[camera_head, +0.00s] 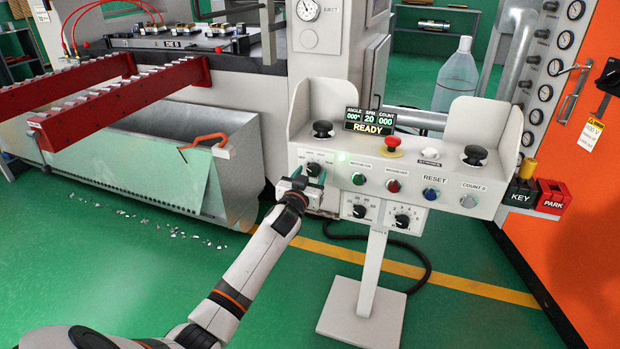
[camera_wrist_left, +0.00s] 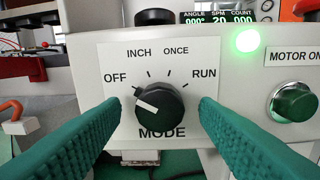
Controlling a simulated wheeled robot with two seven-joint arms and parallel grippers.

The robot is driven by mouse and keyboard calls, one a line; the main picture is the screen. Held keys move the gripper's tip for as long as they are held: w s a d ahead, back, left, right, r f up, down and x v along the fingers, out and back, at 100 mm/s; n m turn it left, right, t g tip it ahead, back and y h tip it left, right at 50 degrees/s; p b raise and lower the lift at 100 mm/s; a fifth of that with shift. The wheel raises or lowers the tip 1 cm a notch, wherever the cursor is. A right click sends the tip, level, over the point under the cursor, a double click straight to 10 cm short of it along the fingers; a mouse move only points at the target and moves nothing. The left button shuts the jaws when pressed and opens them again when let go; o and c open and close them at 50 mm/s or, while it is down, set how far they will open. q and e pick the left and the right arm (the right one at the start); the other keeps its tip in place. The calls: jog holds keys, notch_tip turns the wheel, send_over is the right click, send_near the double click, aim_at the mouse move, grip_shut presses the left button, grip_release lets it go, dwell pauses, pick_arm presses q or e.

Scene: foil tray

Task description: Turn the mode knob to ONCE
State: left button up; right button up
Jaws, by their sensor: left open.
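The black MODE knob (camera_wrist_left: 158,108) stands on a white plate in the left wrist view, with OFF, INCH, ONCE and RUN printed around it. Its white mark lies on its left side, towards the OFF end. The ONCE label (camera_wrist_left: 176,51) is above the knob, slightly right. The knob also shows in the head view (camera_head: 314,170), at the left of the control panel. My left gripper (camera_head: 303,180) is open in front of the panel, with a green finger on each side of the knob and gaps between them. My right gripper is out of view.
The control panel (camera_head: 440,188) stands on a pedestal (camera_head: 368,265). A green-lit button, a red button (camera_head: 393,186) and a mushroom stop (camera_head: 393,144) sit right of the knob. Two more dials are below it. A metal bin (camera_head: 150,165) is at left.

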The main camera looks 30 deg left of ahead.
pick_arm(q)
jog(key=c, duration=1)
jog(key=shift+o, duration=0.2)
